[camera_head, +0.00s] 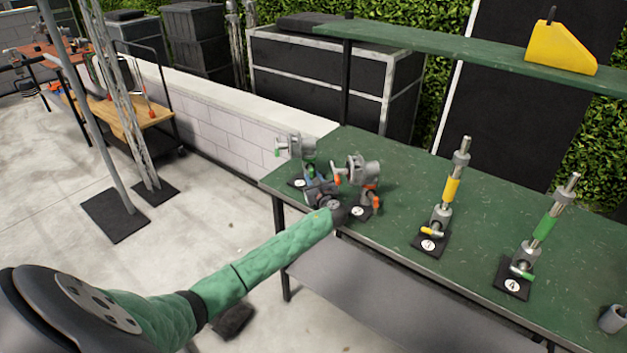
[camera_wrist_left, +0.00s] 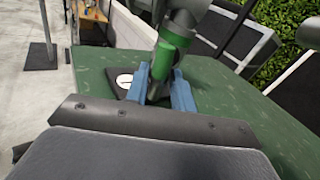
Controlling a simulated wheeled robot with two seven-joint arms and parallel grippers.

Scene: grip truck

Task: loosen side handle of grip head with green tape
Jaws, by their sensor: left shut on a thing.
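The grip head with green tape (camera_head: 293,146) stands upright on a black numbered pad at the far left corner of the green table. Its grey body and green tape (camera_wrist_left: 165,60) show in the left wrist view. My left gripper (camera_head: 312,182) reaches it from the front. My right gripper is not in view.
A grip head with orange tape (camera_head: 358,172) stands close to the right of my left gripper. Posts with yellow tape (camera_head: 451,190) and green tape (camera_head: 545,226) stand further right on the green table (camera_head: 400,180). A green shelf (camera_head: 470,45) hangs above the table's back.

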